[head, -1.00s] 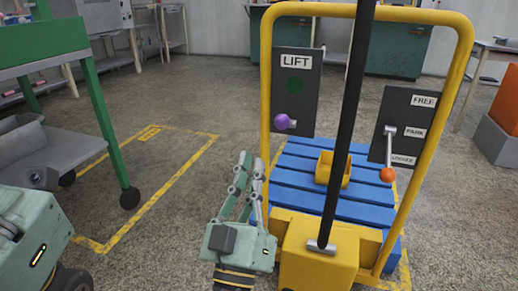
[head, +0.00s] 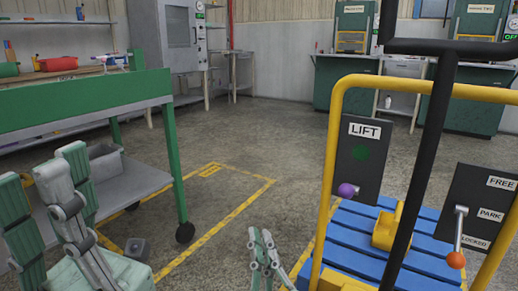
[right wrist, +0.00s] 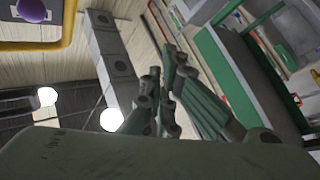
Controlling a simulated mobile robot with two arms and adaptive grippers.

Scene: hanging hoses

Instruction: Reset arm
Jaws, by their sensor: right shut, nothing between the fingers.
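My right gripper (head: 262,236) is low in the middle of the head view, just left of the yellow cart frame. Its pale green fingers point up, close together, with nothing between them. In the right wrist view its fingers (right wrist: 168,88) are also close together and empty. My left gripper (head: 45,170) is large at the lower left of the head view, in front of the green-framed table. Its fingers point up and hold nothing that I can see. Their overlap hides how far apart they are.
The yellow-framed cart (head: 338,150) with a blue slatted deck (head: 352,238) stands at the right, with a LIFT panel (head: 362,133) and purple knob (head: 347,190). A green-framed table (head: 90,108) stands left. The yellow-marked floor between is mostly clear.

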